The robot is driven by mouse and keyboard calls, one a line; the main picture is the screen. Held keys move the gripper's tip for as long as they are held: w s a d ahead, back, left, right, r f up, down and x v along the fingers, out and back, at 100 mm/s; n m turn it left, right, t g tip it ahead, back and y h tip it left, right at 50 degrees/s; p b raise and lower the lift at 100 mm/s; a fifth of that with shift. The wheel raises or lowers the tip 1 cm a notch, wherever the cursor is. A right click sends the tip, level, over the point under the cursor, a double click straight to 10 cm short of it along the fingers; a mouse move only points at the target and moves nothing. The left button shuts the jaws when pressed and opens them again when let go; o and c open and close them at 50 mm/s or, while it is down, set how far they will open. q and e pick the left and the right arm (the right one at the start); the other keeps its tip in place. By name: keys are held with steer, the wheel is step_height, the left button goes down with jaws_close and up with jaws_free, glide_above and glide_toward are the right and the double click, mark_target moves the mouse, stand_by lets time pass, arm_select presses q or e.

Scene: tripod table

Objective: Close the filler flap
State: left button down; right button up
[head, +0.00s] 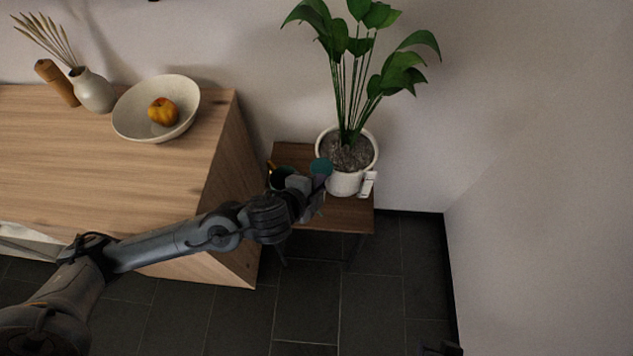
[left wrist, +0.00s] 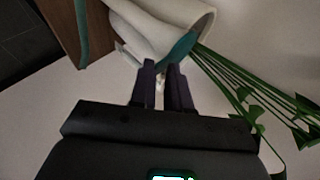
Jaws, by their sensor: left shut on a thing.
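A white filler piece (head: 368,184) sits at the right side of the white plant pot (head: 345,184); I cannot tell how far its flap stands open. A thin white part also shows beside the pot in the left wrist view (left wrist: 128,55). My left gripper (head: 318,184) is at the pot's left side, shut on a teal piece (head: 321,167) with a round face. In the left wrist view that teal piece (left wrist: 181,47) shows at the fingertips, against the pot rim (left wrist: 207,22). The fingers hide its held part. A dark shape at the bottom edge may be my right gripper (head: 440,349).
The pot stands on a small brown table (head: 355,215) with a dark cup (head: 281,177) at its left. A leafy plant (head: 350,90) rises from the pot. A wooden cabinet (head: 150,200) bearing a bowl (head: 130,120) stands to the left. Walls are behind and right.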

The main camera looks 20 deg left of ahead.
arm_select(q)
steer(key=shift+s+f, duration=0.15)
steer(key=shift+f, duration=0.4)
steer(key=c, duration=1.4)
jaws_free()
steer(key=shift+o, duration=0.4)
steer(key=shift+s, duration=0.15)
arm_select(e)
steer(key=shift+s+d, duration=0.1)
arm_select(q)
steer(key=shift+r, duration=0.25)
